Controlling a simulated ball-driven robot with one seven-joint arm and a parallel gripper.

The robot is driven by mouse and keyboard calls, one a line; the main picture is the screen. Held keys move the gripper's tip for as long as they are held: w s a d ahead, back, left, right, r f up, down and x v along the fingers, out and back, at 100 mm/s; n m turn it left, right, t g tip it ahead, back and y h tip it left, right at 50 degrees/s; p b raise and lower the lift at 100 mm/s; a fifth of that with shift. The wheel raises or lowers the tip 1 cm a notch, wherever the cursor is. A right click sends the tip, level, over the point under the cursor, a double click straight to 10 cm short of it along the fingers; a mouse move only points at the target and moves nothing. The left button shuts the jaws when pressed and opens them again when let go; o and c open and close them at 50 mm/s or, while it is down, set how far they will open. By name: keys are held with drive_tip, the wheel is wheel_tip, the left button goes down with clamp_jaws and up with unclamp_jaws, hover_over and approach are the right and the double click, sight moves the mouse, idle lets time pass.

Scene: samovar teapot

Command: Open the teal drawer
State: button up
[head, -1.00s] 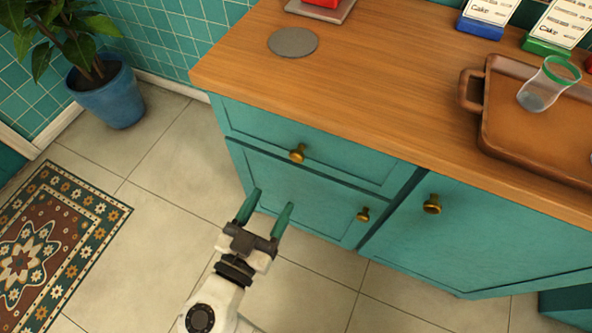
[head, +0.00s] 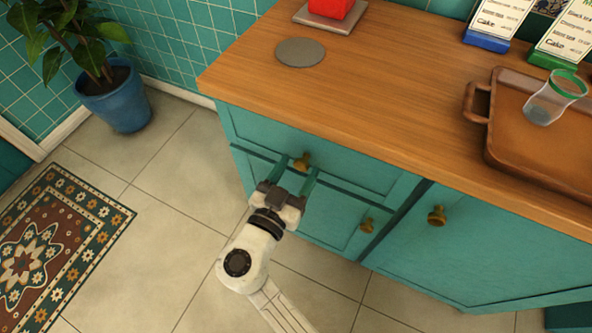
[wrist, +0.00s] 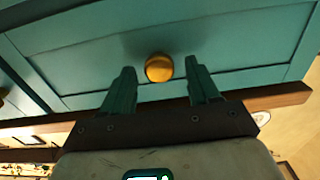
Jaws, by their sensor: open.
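The teal drawer (head: 345,168) is at the top left of the cabinet, under the wooden counter, and looks shut. Its round brass knob (head: 302,161) sits on the drawer front. My gripper (head: 298,165) is open, with its two teal fingers pointing at the drawer front. In the head view the fingers are at the knob. In the wrist view the knob (wrist: 159,68) shows between the fingertips, slightly beyond them. Nothing is held, and I cannot tell whether a finger touches the drawer. My gripper hides part of the cabinet front below the knob.
Below is a cupboard door with a brass knob (head: 367,225); another knob (head: 437,215) is on the right door. The counter (head: 390,90) holds a brown tray (head: 500,165) with a glass (head: 550,100), and a grey disc (head: 300,52). A plant pot (head: 118,98) and rug (head: 70,235) are at left. The tiled floor before the cabinet is clear.

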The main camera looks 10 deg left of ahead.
drive_tip(key=shift+c, duration=0.3)
clamp_jaws()
idle(0.3)
